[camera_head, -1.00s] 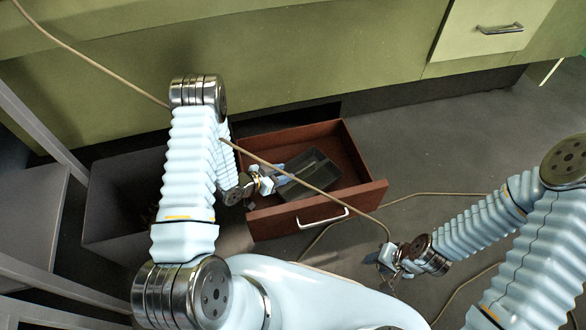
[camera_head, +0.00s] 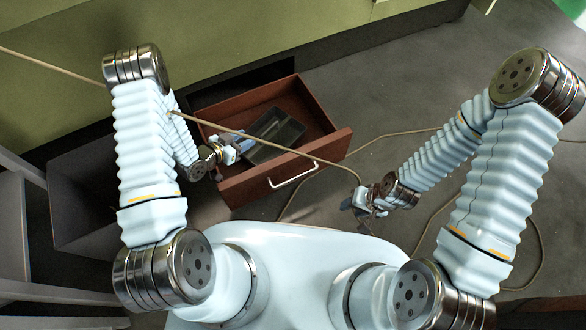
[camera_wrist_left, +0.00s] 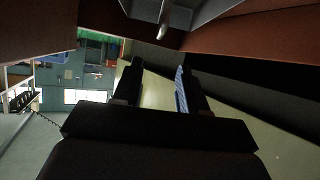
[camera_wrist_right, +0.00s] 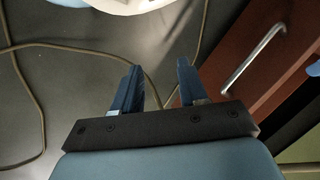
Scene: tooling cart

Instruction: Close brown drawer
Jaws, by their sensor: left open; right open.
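The brown drawer (camera_head: 318,146) stands pulled out from the green cabinet, with a silver handle (camera_head: 293,175) on its front and a dark tray (camera_head: 277,134) inside. In the right wrist view the drawer front (camera_wrist_right: 247,50) and handle (camera_wrist_right: 254,57) show at the right. My right gripper (camera_head: 352,205) is open and empty, in front of the drawer and to the right of the handle, apart from it; its fingers also show in the right wrist view (camera_wrist_right: 160,85). My left gripper (camera_head: 240,147) is open, at the drawer's left side by the tray; contact is unclear. Its fingers show in the left wrist view (camera_wrist_left: 158,85).
A dark grey open box (camera_head: 85,200) stands left of the drawer. Green cabinet panels (camera_head: 250,35) line the back. A tan cable (camera_head: 270,145) crosses above the drawer, and more cable lies on the floor.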

